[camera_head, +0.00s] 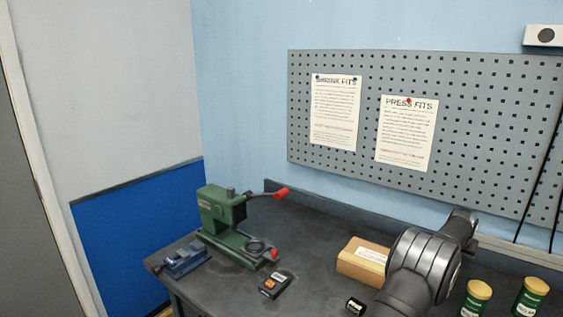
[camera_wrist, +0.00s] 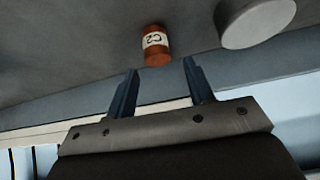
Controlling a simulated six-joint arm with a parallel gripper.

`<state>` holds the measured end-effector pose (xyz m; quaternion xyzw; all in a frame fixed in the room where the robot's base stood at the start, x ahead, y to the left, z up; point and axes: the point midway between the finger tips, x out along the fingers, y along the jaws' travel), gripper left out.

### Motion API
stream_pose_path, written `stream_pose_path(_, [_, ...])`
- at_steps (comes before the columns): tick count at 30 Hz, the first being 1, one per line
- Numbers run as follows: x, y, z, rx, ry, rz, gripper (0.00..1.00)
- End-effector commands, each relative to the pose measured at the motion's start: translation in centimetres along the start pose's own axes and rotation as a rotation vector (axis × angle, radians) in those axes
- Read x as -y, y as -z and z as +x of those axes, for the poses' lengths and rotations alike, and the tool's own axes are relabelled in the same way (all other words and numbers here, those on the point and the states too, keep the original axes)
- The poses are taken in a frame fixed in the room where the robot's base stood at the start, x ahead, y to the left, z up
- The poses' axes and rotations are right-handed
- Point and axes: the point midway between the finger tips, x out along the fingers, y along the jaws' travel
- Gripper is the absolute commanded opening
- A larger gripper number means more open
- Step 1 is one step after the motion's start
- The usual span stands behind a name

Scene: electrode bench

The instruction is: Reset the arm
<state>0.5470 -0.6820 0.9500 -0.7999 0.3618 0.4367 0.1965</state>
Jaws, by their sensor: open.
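My gripper (camera_wrist: 160,82) shows in the wrist view with its two blue-grey fingers apart and nothing between them. Beyond the fingertips, an orange-brown cylinder (camera_wrist: 157,58) with a white label reading C2 sits on the dark bench top. It is apart from the fingers. In the head view my arm stands at the lower right of the bench, and the gripper itself is out of that view.
A green press (camera_head: 226,222) with red-tipped handles stands at the bench's left, by a blue vise (camera_head: 184,258). A small device (camera_head: 274,285), a cardboard box (camera_head: 362,262) and two yellow-lidded jars (camera_head: 476,298) (camera_head: 530,297) stand nearby. A pegboard (camera_head: 470,110) is behind. A pale round object (camera_wrist: 257,22) is right of the cylinder.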

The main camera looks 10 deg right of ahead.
Motion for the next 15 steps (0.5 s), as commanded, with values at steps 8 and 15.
stream_pose_path(8, [0.00,0.42,-0.68,0.001,0.000,0.000,0.48])
stream_pose_path(15, [-0.01,0.33,-0.57,0.002,0.000,0.000,0.48])
